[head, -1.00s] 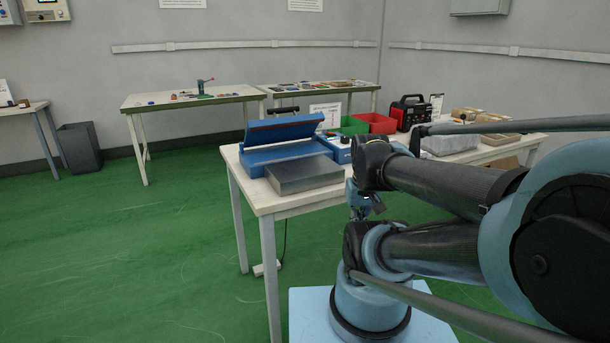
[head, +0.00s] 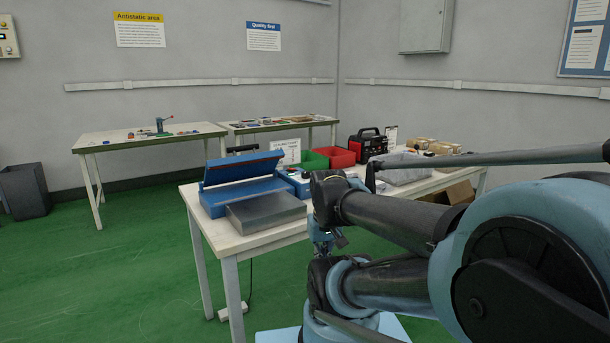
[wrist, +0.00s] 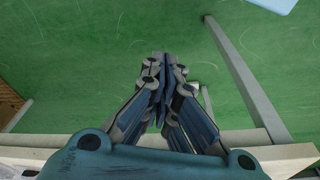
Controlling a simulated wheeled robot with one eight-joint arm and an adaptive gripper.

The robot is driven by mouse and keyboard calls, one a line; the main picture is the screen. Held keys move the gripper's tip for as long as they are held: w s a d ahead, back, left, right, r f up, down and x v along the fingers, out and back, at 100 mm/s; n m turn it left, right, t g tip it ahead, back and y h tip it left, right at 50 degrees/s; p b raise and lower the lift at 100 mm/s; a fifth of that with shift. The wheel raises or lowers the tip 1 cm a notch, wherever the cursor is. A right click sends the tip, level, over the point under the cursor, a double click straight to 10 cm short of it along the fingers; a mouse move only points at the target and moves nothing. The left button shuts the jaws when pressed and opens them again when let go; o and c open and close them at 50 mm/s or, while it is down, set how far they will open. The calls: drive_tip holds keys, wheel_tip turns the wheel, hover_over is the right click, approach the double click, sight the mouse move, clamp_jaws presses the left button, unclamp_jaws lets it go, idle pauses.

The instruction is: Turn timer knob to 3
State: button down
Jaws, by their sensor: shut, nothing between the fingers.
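On the near white table stands a blue machine (head: 245,184) with its long lid raised. A smaller blue unit (head: 302,187) stands to its right, partly hidden behind my arm. I cannot make out a timer knob or its numbers at this size. My gripper shows in the wrist view (wrist: 161,62), shut and empty, with its fingers together over the green floor beside the table edge. In the head view my arm covers the table's right front part.
A grey metal box (head: 265,214) sits in front of the blue machine. Behind are a green bin (head: 317,158), a red bin (head: 338,157) and a red-black device (head: 367,145). A grey tray (head: 405,174) is at right.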

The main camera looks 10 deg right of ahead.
drive_tip(key=c, duration=2)
unclamp_jaws()
drive_tip(key=shift+s+r, duration=0.15)
drive_tip(key=o, duration=0.8)
drive_tip(key=r, duration=0.2)
drive_tip(key=shift+w+r, duration=0.3)
drive_tip(key=shift+w, duration=0.05)
wheel_tip(320, 180, up, 26)
drive_tip(key=n+g, duration=0.2)
drive_tip(key=n, duration=0.9)
hover_over(306, 172)
drive_tip(key=f, duration=1.6)
drive_tip(key=shift+w+f, duration=0.15)
drive_tip(key=shift+w, duration=0.15)
drive_tip(key=c, duration=1)
